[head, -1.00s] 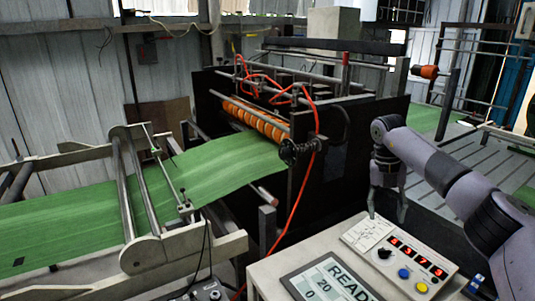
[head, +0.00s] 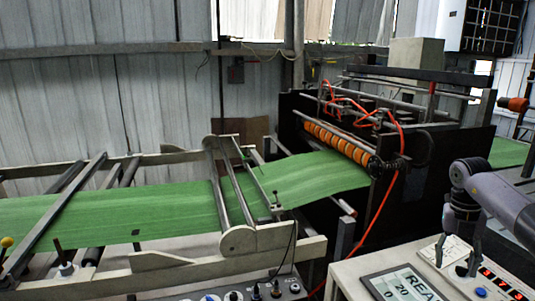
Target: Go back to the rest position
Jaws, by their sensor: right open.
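My right gripper (head: 457,258) hangs at the right of the head view, fingers pointing down, above the control panel (head: 462,270). Its fingers are apart and hold nothing that I can see. The panel has a red digit display and a blue button. Beside it on the pale console lies a screen (head: 405,286) with the letters "REA" and "20" visible, cut by the frame edge. My left gripper is not in view.
A green woven web (head: 130,212) runs across rollers into the black converting machine (head: 320,190) with orange rollers (head: 338,142). A red hose (head: 381,205) hangs down its front. A second knob panel (head: 240,291) sits at the bottom centre. A corrugated wall closes the back.

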